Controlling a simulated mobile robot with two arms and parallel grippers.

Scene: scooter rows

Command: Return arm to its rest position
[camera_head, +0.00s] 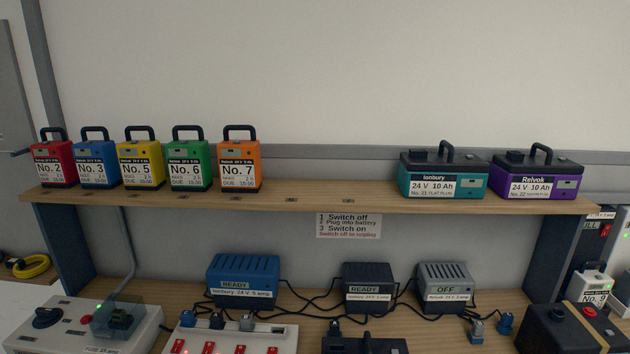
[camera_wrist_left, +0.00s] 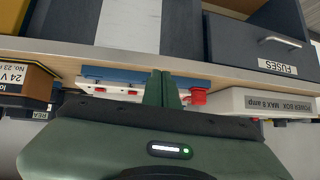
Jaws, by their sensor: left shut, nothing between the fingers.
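My left gripper (camera_wrist_left: 163,88) shows in the left wrist view, with its dark green fingers together and nothing between them. Its green housing with a small lit green light fills the lower part of that view. The fingertips appear in front of a white strip with red parts (camera_wrist_left: 118,90), near the edge of a wooden board; I cannot tell whether they touch anything. Neither gripper can be made out in the head view. My right gripper is not in view.
A wooden shelf (camera_head: 320,202) carries several coloured batteries at left, a teal battery (camera_head: 443,173) and a purple battery (camera_head: 537,175) at right. Chargers, including a blue one (camera_head: 244,277), stand on the bench below among loose cables.

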